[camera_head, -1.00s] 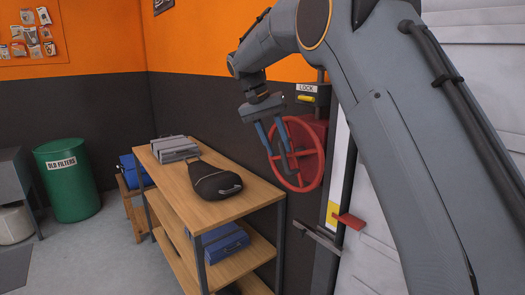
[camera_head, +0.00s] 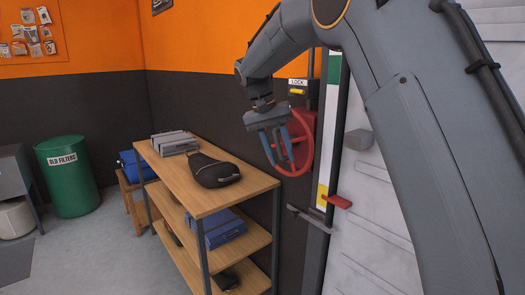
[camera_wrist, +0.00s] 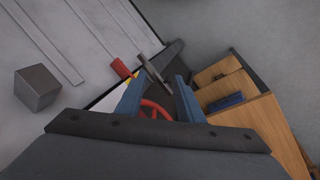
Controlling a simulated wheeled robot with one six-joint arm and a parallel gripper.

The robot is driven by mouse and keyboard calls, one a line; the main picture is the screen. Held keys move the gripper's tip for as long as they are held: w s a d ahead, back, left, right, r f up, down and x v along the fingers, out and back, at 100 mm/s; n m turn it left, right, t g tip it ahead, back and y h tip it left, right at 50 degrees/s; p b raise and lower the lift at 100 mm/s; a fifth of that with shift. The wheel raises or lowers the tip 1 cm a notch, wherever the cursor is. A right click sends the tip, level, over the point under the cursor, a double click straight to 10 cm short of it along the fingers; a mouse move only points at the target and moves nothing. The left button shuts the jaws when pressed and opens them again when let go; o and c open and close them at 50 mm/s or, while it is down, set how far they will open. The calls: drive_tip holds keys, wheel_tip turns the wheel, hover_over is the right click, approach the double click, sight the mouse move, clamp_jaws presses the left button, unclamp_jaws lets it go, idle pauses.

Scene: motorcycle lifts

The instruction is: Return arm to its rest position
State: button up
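My gripper (camera_head: 277,147) hangs from my arm in the upper middle of the head view, with its two blue fingers pointing down and spread apart. I cannot tell whether the fingers touch the wheel.
A wooden shelf unit (camera_head: 240,194) with a black bag (camera_head: 212,171) and blue cases (camera_head: 218,230) stands below left. A lock box (camera_head: 297,88), a red lever (camera_head: 337,201) and a grey block (camera_head: 358,139) are by the white door. A green bin (camera_head: 68,178) stands far left.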

drive_tip(key=s+d+f+y+b, duration=0.1)
drive_tip(key=s+d+f, duration=0.3)
drive_tip(key=s+f, duration=0.4)
drive_tip(key=s+d+f+n+y+b, duration=0.1)
drive_tip(key=s+d+f+b, duration=0.2)
drive_tip(key=s+d+f, duration=0.2)
drive_tip(key=s+d+f+n+y+b, duration=0.1)
drive_tip(key=s+d+f, duration=0.4)
drive_tip(key=s+f, duration=0.6)
drive_tip(key=s+b, duration=0.1)
drive_tip(key=s, duration=0.3)
drive_tip(key=shift+s+t+y, duration=0.25)
drive_tip(key=shift+t+y, duration=0.15)
